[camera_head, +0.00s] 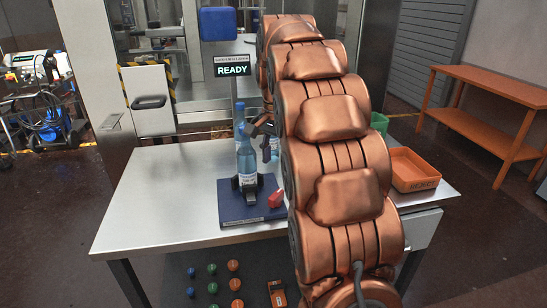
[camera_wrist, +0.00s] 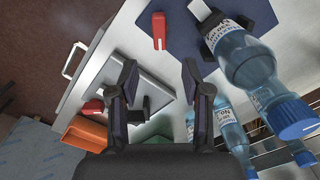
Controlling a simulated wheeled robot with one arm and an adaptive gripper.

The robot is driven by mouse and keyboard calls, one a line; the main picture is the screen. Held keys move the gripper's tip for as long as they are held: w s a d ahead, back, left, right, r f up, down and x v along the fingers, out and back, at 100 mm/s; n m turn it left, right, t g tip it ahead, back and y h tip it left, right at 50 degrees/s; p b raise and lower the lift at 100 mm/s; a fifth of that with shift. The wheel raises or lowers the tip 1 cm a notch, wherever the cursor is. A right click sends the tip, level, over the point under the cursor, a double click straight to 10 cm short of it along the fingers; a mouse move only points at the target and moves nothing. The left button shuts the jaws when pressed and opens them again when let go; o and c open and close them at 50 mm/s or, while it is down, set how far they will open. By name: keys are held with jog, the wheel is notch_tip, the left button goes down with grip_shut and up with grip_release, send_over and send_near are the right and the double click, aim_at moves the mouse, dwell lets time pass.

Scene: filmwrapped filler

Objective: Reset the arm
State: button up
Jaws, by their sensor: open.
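My gripper (camera_wrist: 160,78) is open, with nothing between its fingers in the wrist view. My copper-coloured arm fills the middle of the head view and hides most of my gripper, whose dark part (camera_head: 262,127) shows just right of a bottle. That clear bottle (camera_head: 245,155) with a blue cap stands upright on a dark blue base plate (camera_head: 228,207). It also shows large in the wrist view (camera_wrist: 246,62), to the right of my fingers and apart from them. More bottles (camera_wrist: 230,125) show behind it.
A red piece (camera_head: 276,199) is at the plate's right side. An orange reject bin (camera_head: 414,172) and a partly hidden green bin (camera_head: 379,122) are right of my arm. A sign reading READY (camera_head: 233,69) stands behind the bottle. The metal table's left part (camera_head: 155,195) is clear.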

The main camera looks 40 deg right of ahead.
jog(key=s+a+n+g+p, duration=0.1)
jog(key=s+a+n+p, duration=0.5)
jog(key=s+a, duration=0.8)
jog(key=s+a+f+n+p, duration=0.1)
jog(key=s+a+f+n, duration=0.1)
jog(key=s, duration=0.6)
jog(key=s+a+f+n+p, duration=0.1)
jog(key=s+a+f+n, duration=0.1)
jog(key=s+a+n, duration=0.3)
jog(key=s, duration=0.3)
jog(key=shift+s+f+n+g, duration=0.15)
jog(key=shift+s+n+g, duration=0.25)
dwell(0.4)
jog(key=shift+c, duration=0.6)
